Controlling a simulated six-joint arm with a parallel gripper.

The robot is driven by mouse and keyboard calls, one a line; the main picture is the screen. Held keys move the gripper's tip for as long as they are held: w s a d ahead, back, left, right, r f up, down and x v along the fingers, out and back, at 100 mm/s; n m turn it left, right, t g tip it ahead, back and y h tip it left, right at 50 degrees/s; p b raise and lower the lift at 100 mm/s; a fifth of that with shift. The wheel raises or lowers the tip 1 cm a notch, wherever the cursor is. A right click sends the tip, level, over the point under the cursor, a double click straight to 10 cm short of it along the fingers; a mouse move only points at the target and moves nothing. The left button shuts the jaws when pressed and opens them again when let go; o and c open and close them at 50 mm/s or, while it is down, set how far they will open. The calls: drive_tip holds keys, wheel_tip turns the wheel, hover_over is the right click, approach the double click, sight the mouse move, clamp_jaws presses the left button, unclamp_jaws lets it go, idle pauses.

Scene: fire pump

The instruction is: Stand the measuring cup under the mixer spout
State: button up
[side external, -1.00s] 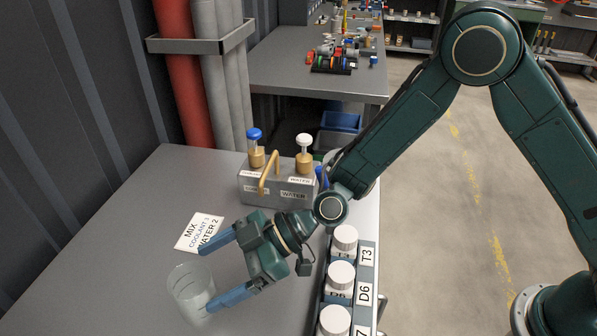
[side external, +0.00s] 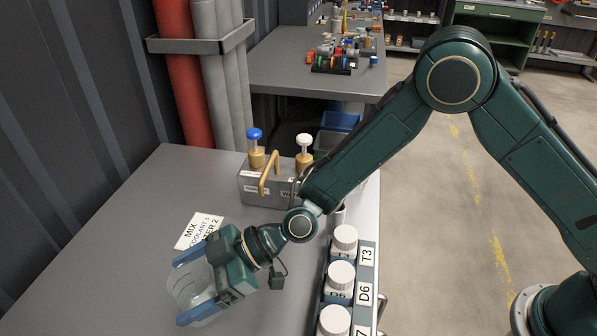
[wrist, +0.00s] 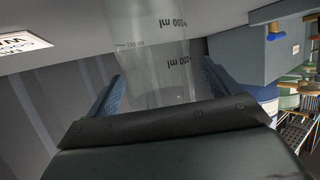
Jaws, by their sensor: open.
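The measuring cup (side external: 190,287) is clear and stands on the grey table near its left front part. My gripper (side external: 183,290) is open, with its two blue fingers on either side of the cup. In the wrist view the cup (wrist: 155,60) shows volume marks and lies between the fingers; I cannot tell whether either finger touches it. The mixer (side external: 262,187) is a grey box at the back of the table, with a brass handle, a blue-topped plunger and a white-topped plunger. Its spout is hidden behind my arm or not distinguishable.
A card (side external: 198,232) reading MIX lies on the table behind my gripper, partly covered. White-capped bottles (side external: 341,275) stand in a labelled rack (side external: 364,293) along the right edge. The table (side external: 135,215) is clear on the left. Pipes (side external: 205,75) run up the wall.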

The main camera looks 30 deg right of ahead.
drive_tip(key=c, duration=1.1)
drive_tip(key=shift+r, duration=0.1)
drive_tip(key=shift+c, duration=0.2)
wheel_tip(320, 180, up, 20)
idle(0.6)
